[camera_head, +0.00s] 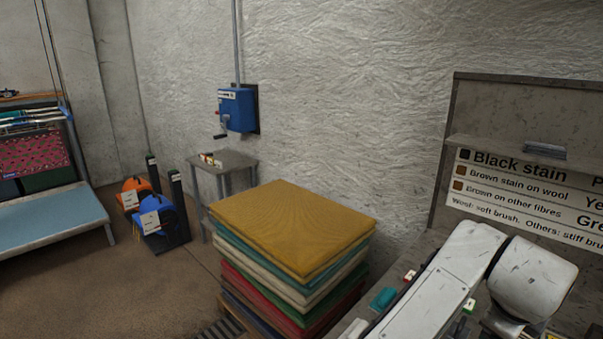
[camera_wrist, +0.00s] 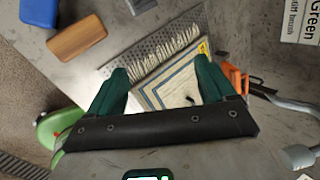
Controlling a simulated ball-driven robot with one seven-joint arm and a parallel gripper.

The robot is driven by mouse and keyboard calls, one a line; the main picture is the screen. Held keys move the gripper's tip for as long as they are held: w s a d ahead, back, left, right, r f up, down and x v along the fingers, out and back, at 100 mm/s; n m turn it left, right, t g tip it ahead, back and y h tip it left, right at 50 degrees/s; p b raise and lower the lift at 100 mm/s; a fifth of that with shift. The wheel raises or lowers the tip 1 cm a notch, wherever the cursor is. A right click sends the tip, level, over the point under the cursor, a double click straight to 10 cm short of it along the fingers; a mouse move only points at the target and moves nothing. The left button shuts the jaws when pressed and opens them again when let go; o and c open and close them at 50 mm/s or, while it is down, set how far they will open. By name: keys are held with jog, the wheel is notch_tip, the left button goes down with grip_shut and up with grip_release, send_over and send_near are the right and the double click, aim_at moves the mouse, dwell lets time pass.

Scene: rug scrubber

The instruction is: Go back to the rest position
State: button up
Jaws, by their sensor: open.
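My gripper (camera_wrist: 163,78) shows in the wrist view as two dark green fingers on a black bar. The fingers are wide apart. Between and beyond them lie a pale bordered sheet or rug piece (camera_wrist: 180,88) and a white fringe (camera_wrist: 165,55) on a perforated metal plate (camera_wrist: 125,60). I cannot tell the gripper's height above them, and I see nothing held. In the head view my pale arm reaches over the workbench at lower right, and the gripper itself is out of sight there.
A stack of folded rugs (camera_head: 292,228) stands left of the bench. A blue wall box (camera_head: 237,108) hangs behind. Near the gripper are a wooden block (camera_wrist: 77,38), a blue block (camera_wrist: 38,12), an orange object (camera_wrist: 234,76) and a green round object (camera_wrist: 58,130). Open floor (camera_head: 130,285) lies left.

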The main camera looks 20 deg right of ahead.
jog(key=w+d+r+n+t+h, duration=0.1)
jog(key=w+r+n+t+h, duration=0.2)
jog(key=n, duration=1)
jog(key=w+a+f+n+t+y, duration=0.2)
jog(key=a+f+n+y, duration=0.2)
jog(key=a+f+n, duration=0.7)
jog(key=s+a+f+n+g+y, duration=0.1)
jog(key=s+a+f+n+y, duration=0.25)
jog(key=a+f+n, duration=0.2)
jog(key=s+a+f+n+g+y, duration=0.1)
jog(key=s+a+f+n+y, duration=0.1)
jog(key=s+a+f+n, duration=0.4)
jog(key=s+f+m+g, duration=0.2)
jog(key=s+f+g, duration=0.1)
jog(key=s, duration=0.5)
jog(key=shift+f+g, duration=0.4)
jog(key=shift+f, duration=0.5)
jog(key=shift+h, duration=0.25)
